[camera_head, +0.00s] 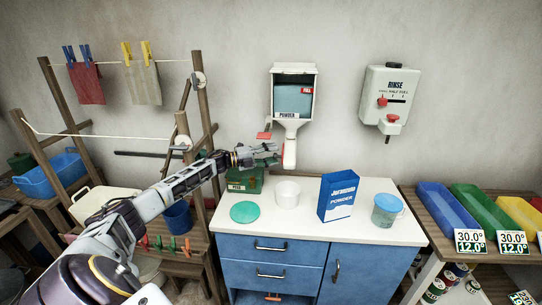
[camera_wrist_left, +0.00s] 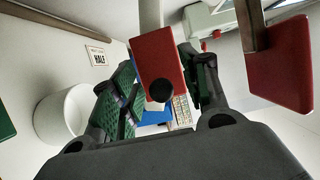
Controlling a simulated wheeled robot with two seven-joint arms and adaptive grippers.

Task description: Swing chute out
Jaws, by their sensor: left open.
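The powder dispenser (camera_head: 293,92) hangs on the wall, with a window and a red label. Its white chute (camera_head: 290,150) points down from the funnel below. A red tab shows at the chute, partly hidden by my left gripper (camera_head: 268,153). In the left wrist view my left gripper (camera_wrist_left: 158,64) is open, its green-padded fingers on either side of the red tab (camera_wrist_left: 160,70). Contact with the tab cannot be told. A separate red paddle (camera_wrist_left: 283,65) is at the right there; it also shows left of the funnel in the head view (camera_head: 264,135). My right gripper is not seen.
Below the chute, the white counter (camera_head: 325,232) holds a white cup (camera_head: 288,192), a green box (camera_head: 243,181), a green disc (camera_head: 244,212), a blue powder box (camera_head: 339,197) and a lidded tub (camera_head: 386,210). A rinse dispenser (camera_head: 388,95) hangs to the right.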

